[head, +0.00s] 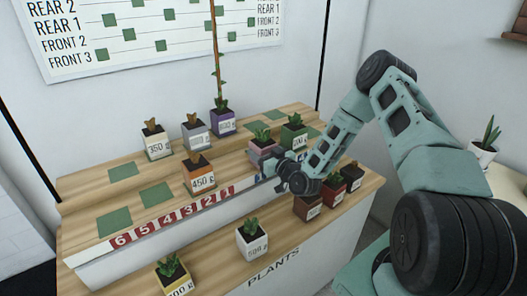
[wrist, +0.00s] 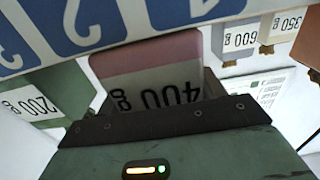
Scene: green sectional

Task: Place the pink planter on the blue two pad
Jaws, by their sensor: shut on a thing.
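The pink planter (head: 262,153), with a green succulent, is at the front of the upper shelf, by the blue part of the number strip. My gripper (head: 279,169) is shut on it from the front right. In the wrist view the planter (wrist: 150,55) shows a 400 g label just beyond my gripper's dark finger edges (wrist: 155,118). A blue number tile with a 2 (wrist: 195,10) is close to the planter in that view. My arm covers much of the blue strip in the head view. I cannot make out the blue two pad or whether the planter touches the shelf.
A green 200 g planter (head: 294,138) stands close behind the pink one. An orange 450 g planter (head: 200,180) is to the left, beyond the red numbers (head: 170,218). Dark and red planters stand right of my gripper. Bare green pads (head: 156,195) lie at left.

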